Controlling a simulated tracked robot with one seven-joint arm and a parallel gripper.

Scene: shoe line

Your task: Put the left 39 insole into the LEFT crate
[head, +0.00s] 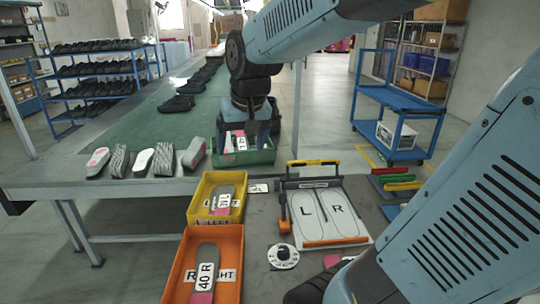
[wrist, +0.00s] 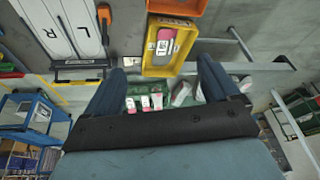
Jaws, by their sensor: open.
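My gripper (head: 247,138) is over the green crate (head: 243,159), pointing down, open and empty. In the wrist view its fingers (wrist: 161,68) are wide apart, with several labelled insoles (wrist: 145,101) in the green crate between and below them.
The orange crate (head: 172,275), marked RIGHT, holds an insole (head: 205,272) labelled 40 R. A board (head: 325,210) with L and R outlines lies to the right. A blue cart (head: 400,105) stands farther right.

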